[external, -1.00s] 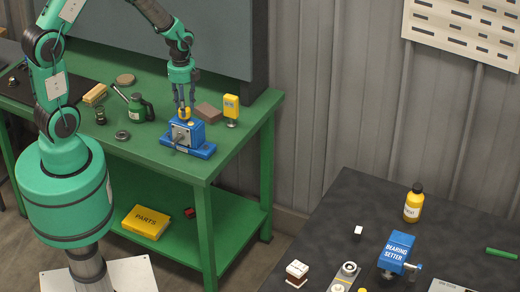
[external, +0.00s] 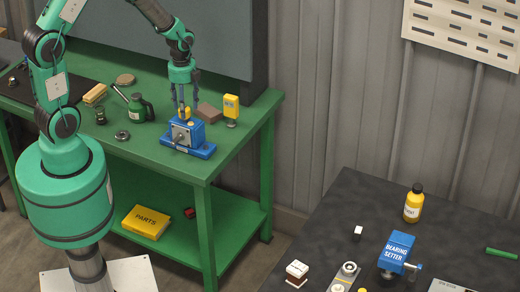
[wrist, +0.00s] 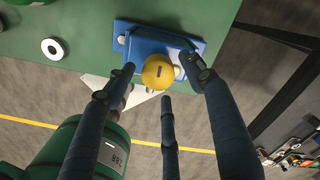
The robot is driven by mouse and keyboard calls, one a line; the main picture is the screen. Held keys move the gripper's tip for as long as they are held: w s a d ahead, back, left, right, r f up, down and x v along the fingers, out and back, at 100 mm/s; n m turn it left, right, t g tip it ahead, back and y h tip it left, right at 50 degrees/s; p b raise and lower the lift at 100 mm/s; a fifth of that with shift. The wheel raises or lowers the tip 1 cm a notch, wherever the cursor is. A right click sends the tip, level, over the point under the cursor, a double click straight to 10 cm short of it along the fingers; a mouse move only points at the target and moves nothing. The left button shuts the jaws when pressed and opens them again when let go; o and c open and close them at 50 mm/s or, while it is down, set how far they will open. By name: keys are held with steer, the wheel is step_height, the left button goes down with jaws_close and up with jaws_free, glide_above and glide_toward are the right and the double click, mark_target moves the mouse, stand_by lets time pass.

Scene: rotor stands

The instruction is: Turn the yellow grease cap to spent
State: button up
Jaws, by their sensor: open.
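The yellow grease cap (external: 184,113) sits on top of the blue rotor stand (external: 193,152) on the green bench. In the wrist view the cap (wrist: 150,75) is round, with a short dark mark on its top that runs roughly up and down the picture. The blue stand (wrist: 190,45) lies behind it. No word such as "spent" is readable on either. My gripper (external: 184,107) is above the cap, and its fingers are spread. In the wrist view the gripper (wrist: 162,84) has its fingers around the cap, apart from it.
A green oil can (external: 140,107) and a dark ring (external: 122,135) are left of the stand. A brown block (external: 209,113) and a yellow piece (external: 231,106) on a small foot stand behind and right of it.

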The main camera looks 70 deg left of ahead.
step_height(320, 180, up, 12)
stand_by(0.6)
stand_by(0.6)
steer(key=s+d+r+n+t+b, duration=0.25)
steer(key=d+r+n, duration=0.2)
steer(key=d, duration=0.25)
steer(key=s+d+r+n+t+b, duration=0.1)
steer(key=s+d+r+n+b, duration=0.25)
steer(key=d+r, duration=0.2)
steer(key=s+d+r+n+t+b, duration=0.1)
steer(key=s+d+n+t+b, duration=0.1)
steer(key=s+d+n+b, duration=0.3)
steer(key=s+d+n, duration=0.2)
steer(key=s+d, duration=0.2)
steer(key=s, duration=0.1)
steer(key=shift+s+d+n, duration=0.3)
steer(key=shift+s+d, duration=0.1)
